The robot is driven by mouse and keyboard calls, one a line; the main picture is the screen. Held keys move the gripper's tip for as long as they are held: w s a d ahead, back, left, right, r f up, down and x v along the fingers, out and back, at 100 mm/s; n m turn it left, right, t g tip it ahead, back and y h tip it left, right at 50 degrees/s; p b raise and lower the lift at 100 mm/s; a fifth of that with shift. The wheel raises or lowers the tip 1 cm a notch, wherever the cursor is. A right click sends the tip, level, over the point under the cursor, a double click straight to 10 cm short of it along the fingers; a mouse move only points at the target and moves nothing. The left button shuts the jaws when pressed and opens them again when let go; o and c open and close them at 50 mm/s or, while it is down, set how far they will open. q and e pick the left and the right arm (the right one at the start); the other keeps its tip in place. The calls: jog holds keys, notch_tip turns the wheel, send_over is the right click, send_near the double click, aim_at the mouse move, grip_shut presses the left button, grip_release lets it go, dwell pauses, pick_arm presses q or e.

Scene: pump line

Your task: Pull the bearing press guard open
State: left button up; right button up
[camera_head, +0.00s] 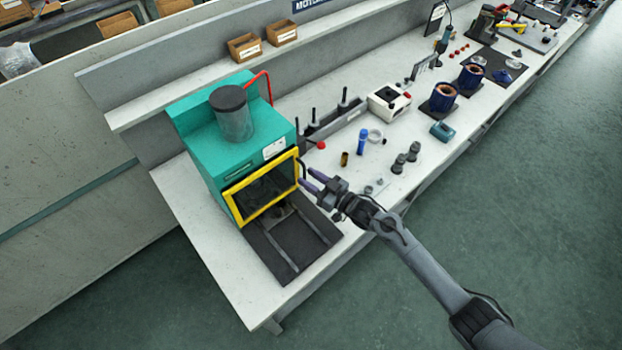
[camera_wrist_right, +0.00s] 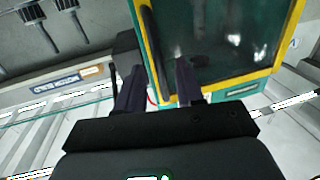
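The bearing press is a teal box (camera_head: 196,134) with a dark-topped cylinder on it. Its guard, a yellow frame (camera_head: 243,217) around a dark clear pane, sits closed across the front. The guard also shows in the right wrist view (camera_wrist_right: 221,45). A black bar handle (camera_wrist_right: 151,42) runs along one edge of the guard. My right gripper (camera_head: 307,179) is open beside the handle side of the guard. In the right wrist view its two dark fingers (camera_wrist_right: 160,75) are apart, with the handle's near end between them in the picture; I cannot tell whether they touch it. My left gripper is not in view.
A dark base plate with rails (camera_head: 283,262) lies before the guard. A blue bottle (camera_head: 362,141), a brass sleeve (camera_head: 344,158) and several grey parts (camera_head: 405,158) stand on the bench right of the press. A grey rack (camera_head: 340,120) is behind. The floor in front is clear.

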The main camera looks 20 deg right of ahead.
jog(key=shift+c, duration=0.3)
grip_shut()
dwell(1.1)
